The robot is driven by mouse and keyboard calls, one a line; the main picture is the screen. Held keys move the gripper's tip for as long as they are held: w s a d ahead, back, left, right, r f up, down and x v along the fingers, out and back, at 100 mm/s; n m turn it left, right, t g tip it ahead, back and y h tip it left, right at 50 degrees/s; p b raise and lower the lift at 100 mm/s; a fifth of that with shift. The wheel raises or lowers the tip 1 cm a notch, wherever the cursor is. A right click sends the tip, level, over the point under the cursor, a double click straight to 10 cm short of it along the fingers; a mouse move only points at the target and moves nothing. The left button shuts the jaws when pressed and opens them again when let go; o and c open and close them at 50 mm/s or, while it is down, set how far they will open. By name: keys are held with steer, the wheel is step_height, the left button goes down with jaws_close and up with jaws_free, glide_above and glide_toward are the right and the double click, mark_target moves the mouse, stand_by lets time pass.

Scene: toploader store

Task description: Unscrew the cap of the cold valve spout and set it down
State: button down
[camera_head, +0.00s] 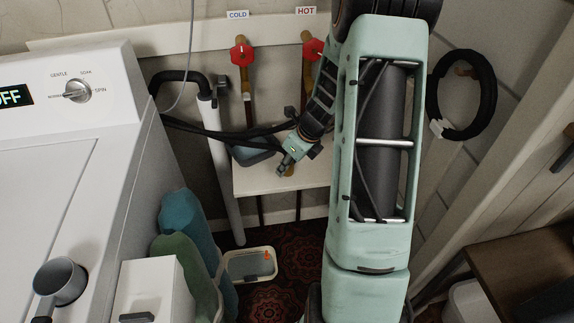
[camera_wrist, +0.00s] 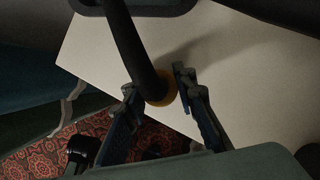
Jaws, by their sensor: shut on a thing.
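The cold valve (camera_head: 241,55), with a red handle, is on the back wall under the COLD label, on a brass pipe. My gripper (camera_head: 283,170) points down over the pale shelf, lower right of that valve. The wrist view shows its two fingers (camera_wrist: 158,84) on either side of a small yellow-brown round piece, which looks like the cap (camera_wrist: 166,98). The gripper is shut on it. A dark tube (camera_wrist: 138,45) runs down to the piece and covers part of it. I cannot tell whether they are joined. The cap is too small to make out in the head view.
The pale shelf (camera_head: 262,178) lies beneath my gripper, with a grey-blue container (camera_head: 250,155) at its back left. The hot valve (camera_head: 312,49) is to the right, partly behind my arm. Black hoses cross behind. A white washer (camera_head: 70,190) fills the left.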

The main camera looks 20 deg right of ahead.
steer(key=shift+s+f+b, duration=0.15)
steer(key=shift+f+b, duration=0.3)
steer(key=shift+f, duration=0.25)
steer(key=c, duration=2)
jaws_free()
steer(key=o, duration=0.5)
steer(key=shift+f, duration=0.2)
steer(key=shift+r, duration=0.15)
steer(key=r+p, duration=0.9)
steer(key=r, duration=0.1)
steer(key=shift+w+r, duration=0.1)
steer(key=shift+w, duration=0.1)
steer(key=shift+r+p, duration=0.1)
steer(key=shift+p, duration=0.2)
steer(key=p+v, duration=0.8)
steer(key=v, duration=0.3)
steer(key=shift+s+r+p, duration=0.25)
steer(key=shift+r+p, duration=0.1)
